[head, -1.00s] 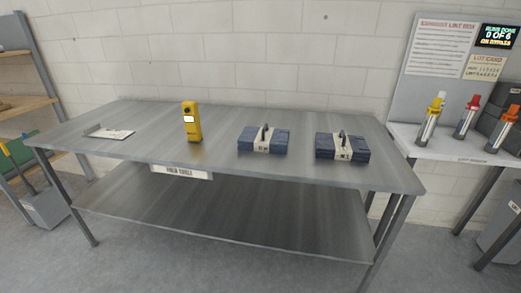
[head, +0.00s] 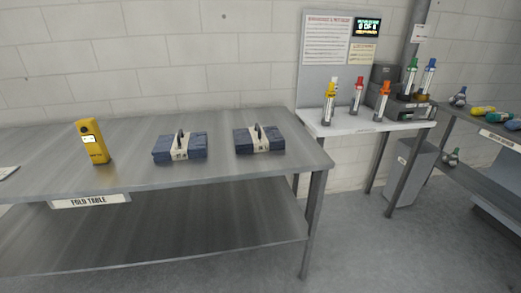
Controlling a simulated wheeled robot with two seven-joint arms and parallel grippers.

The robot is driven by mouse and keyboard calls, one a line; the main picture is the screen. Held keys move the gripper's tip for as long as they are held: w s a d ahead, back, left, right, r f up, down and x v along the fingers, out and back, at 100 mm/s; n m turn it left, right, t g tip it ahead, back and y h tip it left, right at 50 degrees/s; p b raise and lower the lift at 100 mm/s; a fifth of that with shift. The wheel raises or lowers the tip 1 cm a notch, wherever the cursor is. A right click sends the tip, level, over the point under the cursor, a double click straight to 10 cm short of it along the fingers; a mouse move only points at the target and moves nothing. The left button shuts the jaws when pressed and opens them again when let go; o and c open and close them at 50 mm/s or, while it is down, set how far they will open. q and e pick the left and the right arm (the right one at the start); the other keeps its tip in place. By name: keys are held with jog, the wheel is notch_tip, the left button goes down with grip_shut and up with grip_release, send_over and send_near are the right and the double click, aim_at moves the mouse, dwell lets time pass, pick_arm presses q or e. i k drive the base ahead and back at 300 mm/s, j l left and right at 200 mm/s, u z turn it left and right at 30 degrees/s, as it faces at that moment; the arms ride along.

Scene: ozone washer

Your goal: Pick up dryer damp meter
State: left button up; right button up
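A yellow handheld meter (head: 93,142) with a small lit screen stands upright on the grey metal table (head: 220,180), left of the two dark blue bundles. It looks like the damp meter. Nothing touches it. Neither of my grippers shows in the head view.
Two blue folded bundles with pale bands (head: 180,148) (head: 259,139) lie on the table. A white side table (head: 345,125) holds several colour-capped cylinders. A grey bin (head: 412,172) stands below, with another bench (head: 495,145) at right. The floor (head: 370,250) in front is clear.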

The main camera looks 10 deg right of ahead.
aim_at(93, 140)
jog(key=i+j+z, duration=0.1)
jog(key=j, duration=0.2)
jog(key=i+j+z, duration=0.1)
jog(key=j, duration=0.2)
jog(key=i+j+z, duration=0.2)
jog(key=j, duration=0.45)
jog(key=i, duration=0.1)
